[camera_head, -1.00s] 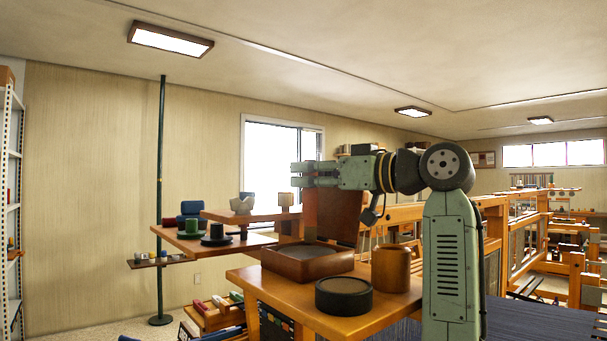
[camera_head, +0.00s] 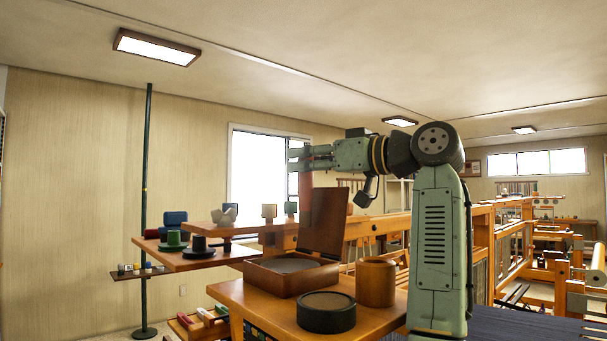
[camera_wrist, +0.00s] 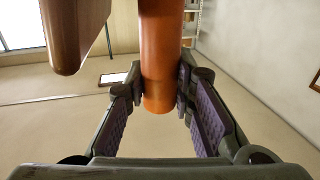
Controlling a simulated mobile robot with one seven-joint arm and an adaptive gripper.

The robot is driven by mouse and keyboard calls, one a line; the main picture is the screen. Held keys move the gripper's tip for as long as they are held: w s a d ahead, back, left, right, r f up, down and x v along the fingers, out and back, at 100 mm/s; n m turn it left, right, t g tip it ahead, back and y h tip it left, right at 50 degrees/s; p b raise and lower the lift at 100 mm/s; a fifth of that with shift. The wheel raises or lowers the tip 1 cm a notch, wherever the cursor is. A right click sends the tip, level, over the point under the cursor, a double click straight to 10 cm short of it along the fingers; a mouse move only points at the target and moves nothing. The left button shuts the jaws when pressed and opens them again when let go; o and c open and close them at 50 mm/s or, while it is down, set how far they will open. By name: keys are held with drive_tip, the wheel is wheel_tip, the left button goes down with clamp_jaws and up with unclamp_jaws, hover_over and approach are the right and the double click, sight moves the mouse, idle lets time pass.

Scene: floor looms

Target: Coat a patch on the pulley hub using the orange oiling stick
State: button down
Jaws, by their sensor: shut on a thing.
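My gripper (camera_head: 300,160) is raised in the middle of the head view, pointing left, above the wooden table's open box. In the wrist view, its purple-padded fingers (camera_wrist: 160,95) are shut on a cylindrical orange stick (camera_wrist: 161,50), the oiling stick. The stick's rounded end sits between the pads and its other end runs out of the top of the picture. I cannot make out the pulley hub in either view.
A wooden table (camera_head: 262,312) carries an open box (camera_head: 270,281) with a raised lid (camera_head: 325,222), a round black dish (camera_head: 326,325) and a wooden cup (camera_head: 376,283). Wooden looms (camera_head: 505,240) fill the right.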

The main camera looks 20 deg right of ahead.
drive_tip(key=shift+w+a+r, duration=0.1)
drive_tip(key=shift+r, duration=0.15)
drive_tip(key=shift+a, duration=0.1)
drive_tip(key=shift+a+r, duration=0.15)
drive_tip(key=shift+r, duration=1.45)
drive_tip(key=shift+s+f, duration=0.1)
drive_tip(key=shift+s, duration=0.1)
idle(0.4)
